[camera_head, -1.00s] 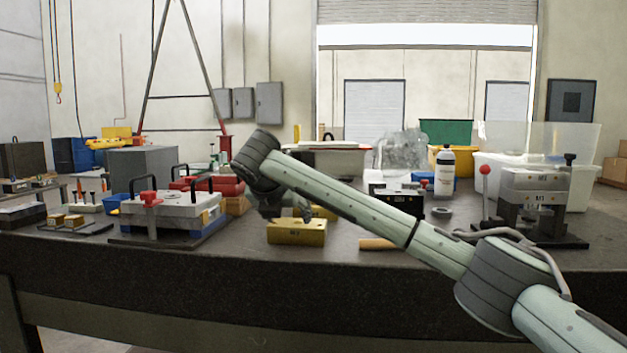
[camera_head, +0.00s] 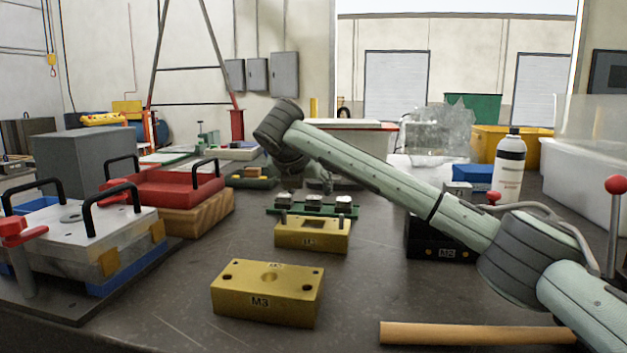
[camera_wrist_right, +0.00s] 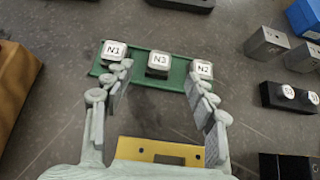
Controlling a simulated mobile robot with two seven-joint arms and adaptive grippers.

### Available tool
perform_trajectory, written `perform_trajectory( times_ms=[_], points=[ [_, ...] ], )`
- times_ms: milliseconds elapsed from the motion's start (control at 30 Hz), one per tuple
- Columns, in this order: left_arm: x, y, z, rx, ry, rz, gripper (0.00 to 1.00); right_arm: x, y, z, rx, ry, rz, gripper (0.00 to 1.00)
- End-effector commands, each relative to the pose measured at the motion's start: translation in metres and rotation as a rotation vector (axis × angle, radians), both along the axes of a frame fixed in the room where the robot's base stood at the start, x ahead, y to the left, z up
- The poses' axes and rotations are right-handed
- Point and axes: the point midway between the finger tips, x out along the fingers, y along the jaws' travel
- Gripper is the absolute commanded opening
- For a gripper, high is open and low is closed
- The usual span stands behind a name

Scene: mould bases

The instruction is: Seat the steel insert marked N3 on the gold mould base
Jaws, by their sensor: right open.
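The N3 steel insert (camera_wrist_right: 158,62) sits in the middle of a green tray (camera_wrist_right: 135,62), between the N1 insert (camera_wrist_right: 115,50) and the N2 insert (camera_wrist_right: 203,68). In the head view the tray (camera_head: 274,209) lies behind two gold blocks. The front gold mould base (camera_head: 267,290) is marked M3 and has a round hole on top. The rear gold block (camera_head: 312,235) has a label too small to read. My right gripper (camera_wrist_right: 160,90) is open and empty, its fingers spread above the tray's near side. It is partly hidden in the head view (camera_head: 318,183). My left gripper is not in view.
A black block marked M2 (camera_head: 447,252) stands right of the gold blocks. A wooden handle (camera_head: 470,334) lies at the front right. A clamped mould plate (camera_head: 75,225) and a red tray (camera_head: 165,188) stand left. A white bottle (camera_head: 509,165) stands at right. Table beside M3 is clear.

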Motion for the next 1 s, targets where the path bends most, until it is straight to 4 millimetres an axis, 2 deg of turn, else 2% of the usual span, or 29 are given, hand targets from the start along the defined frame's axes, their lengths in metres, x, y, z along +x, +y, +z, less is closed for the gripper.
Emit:
perform_trajectory(
  times_ms=[167, 233, 533, 933, 1000],
  points=[
    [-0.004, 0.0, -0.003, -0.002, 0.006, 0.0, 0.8, 0.012, -0.002, -0.009, 0.0, 0.003, -0.001, 0.57],
    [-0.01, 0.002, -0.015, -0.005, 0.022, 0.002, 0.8, 0.02, -0.005, -0.016, -0.001, 0.004, -0.002, 0.57],
    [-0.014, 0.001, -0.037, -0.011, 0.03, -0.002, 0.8, 0.053, -0.01, -0.041, 0.0, 0.002, -0.001, 0.57],
    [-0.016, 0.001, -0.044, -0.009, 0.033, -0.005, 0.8, 0.06, -0.012, -0.047, 0.0, 0.0, 0.0, 0.57],
    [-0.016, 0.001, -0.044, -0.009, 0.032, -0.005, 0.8, 0.06, -0.012, -0.047, 0.0, 0.0, 0.0, 0.51]
  ],
)
